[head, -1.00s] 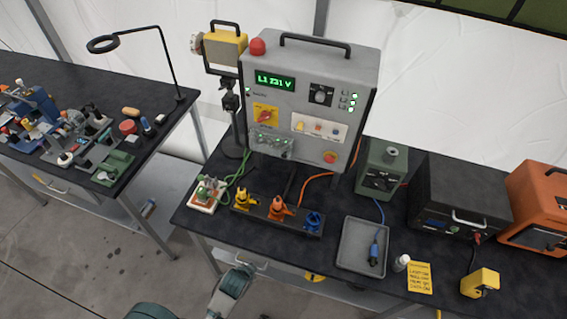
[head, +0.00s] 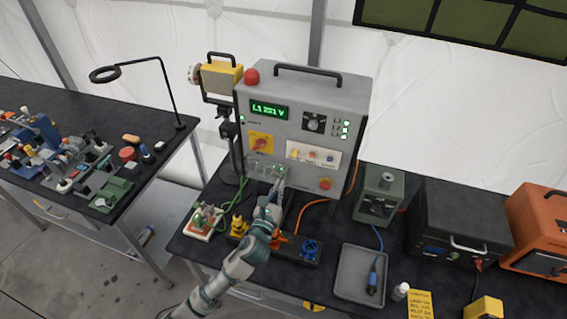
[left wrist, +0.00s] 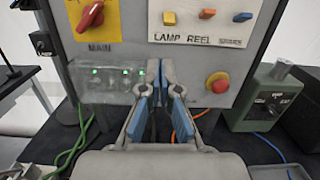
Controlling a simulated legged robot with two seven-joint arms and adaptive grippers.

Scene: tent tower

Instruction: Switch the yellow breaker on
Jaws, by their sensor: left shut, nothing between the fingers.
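The grey power box stands upright on the table, with a white strip of three coloured breakers on its front. The yellow breaker (head: 294,152) is the leftmost, above the word LAMP in the left wrist view (left wrist: 169,18). Whether it is on or off is too small to tell. My left gripper (head: 279,186) is shut and empty in front of the box's lower face. In the left wrist view its fingertips (left wrist: 162,76) show below the yellow breaker, beside the clear cover. My right gripper is not in view.
A clear cover (left wrist: 105,84) with green lights sits left of my fingers. A red main knob (left wrist: 90,15) is above it, and a red stop button (left wrist: 217,82) is to the right. Coloured plugs (head: 310,249) stand below the box. A grey tray (head: 356,288) lies to the right.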

